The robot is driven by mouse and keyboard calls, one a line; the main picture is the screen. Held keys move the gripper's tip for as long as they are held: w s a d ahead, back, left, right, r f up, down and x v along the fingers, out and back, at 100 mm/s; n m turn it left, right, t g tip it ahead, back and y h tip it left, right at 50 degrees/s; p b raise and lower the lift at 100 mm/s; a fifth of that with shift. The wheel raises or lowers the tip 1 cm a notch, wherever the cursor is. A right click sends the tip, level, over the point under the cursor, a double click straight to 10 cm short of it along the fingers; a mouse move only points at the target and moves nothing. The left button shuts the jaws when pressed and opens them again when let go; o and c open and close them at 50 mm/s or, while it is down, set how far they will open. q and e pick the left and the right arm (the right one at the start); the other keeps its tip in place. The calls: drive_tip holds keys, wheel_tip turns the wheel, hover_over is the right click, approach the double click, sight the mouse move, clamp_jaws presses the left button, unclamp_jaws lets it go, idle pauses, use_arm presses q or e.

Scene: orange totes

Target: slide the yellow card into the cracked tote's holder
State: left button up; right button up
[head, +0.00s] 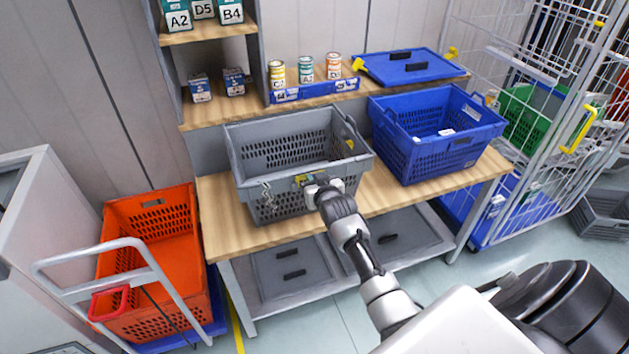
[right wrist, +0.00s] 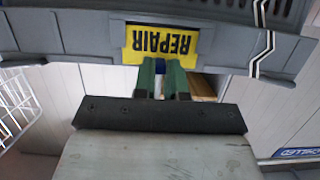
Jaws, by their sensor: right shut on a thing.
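The grey cracked tote (head: 300,150) stands on the wooden bench, with a jagged pale crack (head: 267,196) in its front wall. In the right wrist view the crack (right wrist: 262,45) runs down the wall, right of the card. The yellow card (right wrist: 160,44) reads REPAIR, upside down in that view, and lies against the tote's front between grey holder edges (right wrist: 118,38). I cannot tell how deep it sits. My right gripper (right wrist: 164,72) is shut on the card's edge with its green fingers; it also shows in the head view (head: 313,189). My left gripper is out of view.
A blue tote (head: 425,140) stands right of the grey one, with a blue lid (head: 410,65) behind. Cans and a blue strip (head: 315,91) stand on the back ledge. An orange tote (head: 150,250) on a cart is left; a wire cage (head: 530,120) is right.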

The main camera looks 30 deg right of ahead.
drive_tip(key=o, duration=0.7)
drive_tip(key=shift+o, duration=0.2)
